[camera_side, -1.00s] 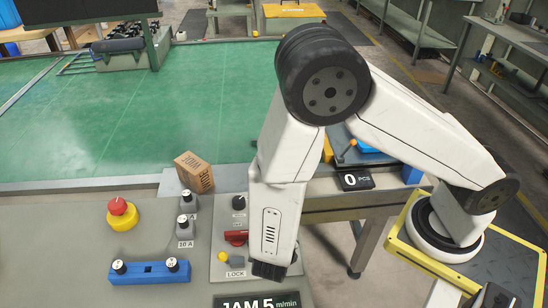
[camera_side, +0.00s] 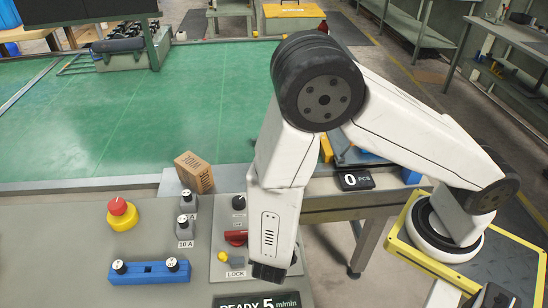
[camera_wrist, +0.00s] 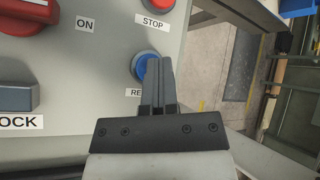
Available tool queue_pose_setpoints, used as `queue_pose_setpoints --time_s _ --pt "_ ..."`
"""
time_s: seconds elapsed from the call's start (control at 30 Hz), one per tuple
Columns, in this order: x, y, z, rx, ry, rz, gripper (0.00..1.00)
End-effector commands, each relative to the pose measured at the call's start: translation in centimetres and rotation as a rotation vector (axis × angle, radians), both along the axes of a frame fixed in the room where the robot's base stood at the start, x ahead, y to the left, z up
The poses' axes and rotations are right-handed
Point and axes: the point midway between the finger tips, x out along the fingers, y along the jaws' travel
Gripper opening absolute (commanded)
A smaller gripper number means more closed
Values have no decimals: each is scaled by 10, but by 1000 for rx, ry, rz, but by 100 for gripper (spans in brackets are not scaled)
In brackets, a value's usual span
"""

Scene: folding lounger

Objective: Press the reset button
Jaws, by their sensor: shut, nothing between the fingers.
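The blue reset button (camera_wrist: 141,66) is on the grey panel in the wrist view, above a label of which only "RE" shows. My gripper (camera_wrist: 158,62) is shut and empty. Its fingertips overlap the right part of the button; I cannot tell whether they touch it. In the side view my gripper (camera_side: 268,273) is low over the panel's right part and hides the button. The display (camera_side: 257,302) at the panel's front reads "READY 5 m/min".
A red STOP button (camera_wrist: 155,5) is just above the blue one. A red emergency button (camera_side: 118,207), a blue bar (camera_side: 150,272) and a cardboard box (camera_side: 194,172) are further left.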

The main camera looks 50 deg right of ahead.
Motion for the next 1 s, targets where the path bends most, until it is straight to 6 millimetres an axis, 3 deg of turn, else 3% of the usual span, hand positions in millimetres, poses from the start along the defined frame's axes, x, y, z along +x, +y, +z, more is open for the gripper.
queue_pose_setpoints --time_s 0.47,1.0 --pt "0 0 0 0 1 0 0" --pt "0 0 16 0 0 0 0"
